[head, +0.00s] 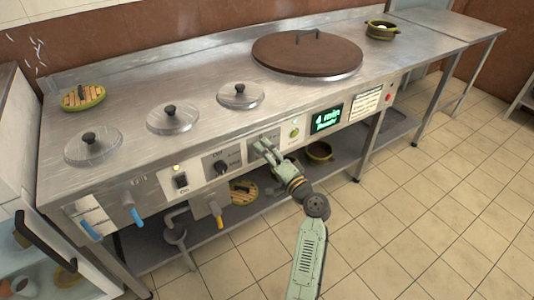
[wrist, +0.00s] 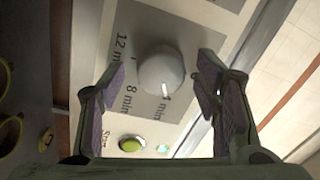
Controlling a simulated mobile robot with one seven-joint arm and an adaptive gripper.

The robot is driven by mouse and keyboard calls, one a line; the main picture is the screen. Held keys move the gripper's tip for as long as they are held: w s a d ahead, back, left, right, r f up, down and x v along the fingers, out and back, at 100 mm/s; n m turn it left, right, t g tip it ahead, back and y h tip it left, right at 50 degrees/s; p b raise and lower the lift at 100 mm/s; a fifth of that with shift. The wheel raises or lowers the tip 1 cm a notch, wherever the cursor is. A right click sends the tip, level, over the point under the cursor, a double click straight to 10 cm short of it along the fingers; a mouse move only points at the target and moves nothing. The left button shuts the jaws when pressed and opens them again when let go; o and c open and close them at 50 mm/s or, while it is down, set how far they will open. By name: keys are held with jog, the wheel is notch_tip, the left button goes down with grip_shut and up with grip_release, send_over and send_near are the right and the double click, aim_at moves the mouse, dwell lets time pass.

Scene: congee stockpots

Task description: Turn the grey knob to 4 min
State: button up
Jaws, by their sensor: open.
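The grey knob (wrist: 161,71) sits on a grey dial plate with the labels "12 min" and "8 min" readable. Its white pointer mark is at the lower right of its face, toward a third label that I cannot read fully. My gripper (wrist: 162,64) is open, with one finger on each side of the knob and gaps between. In the head view my gripper (head: 259,145) is at the front panel and hides most of the knob. The green display (head: 326,119) to its right reads about "4 min" with a blurred second line.
A green button (head: 294,133) is right of my gripper, also showing in the wrist view (wrist: 131,143). The floor in front is clear.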

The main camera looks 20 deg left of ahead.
jog(key=v, duration=1.2)
